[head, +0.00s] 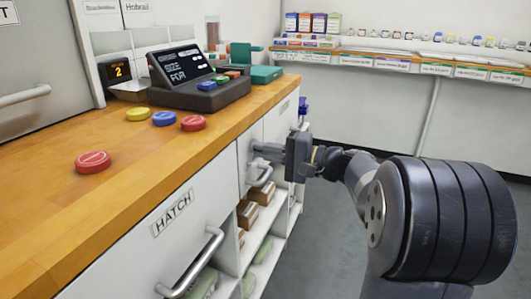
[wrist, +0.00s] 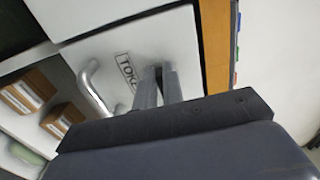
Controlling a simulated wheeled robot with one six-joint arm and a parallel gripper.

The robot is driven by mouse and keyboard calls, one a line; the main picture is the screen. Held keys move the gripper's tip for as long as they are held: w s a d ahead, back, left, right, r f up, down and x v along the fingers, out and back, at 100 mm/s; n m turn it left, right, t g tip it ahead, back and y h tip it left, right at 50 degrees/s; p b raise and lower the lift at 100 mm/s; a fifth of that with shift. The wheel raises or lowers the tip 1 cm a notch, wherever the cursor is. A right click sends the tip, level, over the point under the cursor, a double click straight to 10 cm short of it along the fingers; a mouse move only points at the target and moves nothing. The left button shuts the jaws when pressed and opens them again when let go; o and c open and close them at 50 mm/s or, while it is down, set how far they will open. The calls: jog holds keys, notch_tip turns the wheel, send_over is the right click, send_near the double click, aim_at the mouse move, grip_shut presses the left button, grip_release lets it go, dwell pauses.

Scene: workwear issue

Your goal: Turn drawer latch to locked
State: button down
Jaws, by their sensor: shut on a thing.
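The white drawer front (head: 257,132) is in the counter's side, with a grey bar handle (head: 262,177) below my gripper. My gripper (head: 258,154) reaches it from the right, fingertips at the drawer face. In the wrist view the drawer front (wrist: 172,38) carries a partly covered label (wrist: 125,68) reading "TOKE", and its handle (wrist: 93,86) is left of the fingers. My gripper (wrist: 160,72) is shut on the drawer latch beside the label. The latch is almost wholly hidden between the fingertips, so its angle cannot be told. The drawer looks closed.
The wooden counter top (head: 120,195) holds coloured buttons (head: 163,118) and a dark display console (head: 195,80). A hatch with a bar handle (head: 195,262) is at the near left. Open shelves with brown boxes (head: 262,192) lie under the drawer. The floor on the right is clear.

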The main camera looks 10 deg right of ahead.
jog(key=c, duration=1.5)
grip_release()
jog(key=shift+p+v, duration=1.45)
jog(key=shift+v, duration=4)
jog(key=shift+a, duration=0.1)
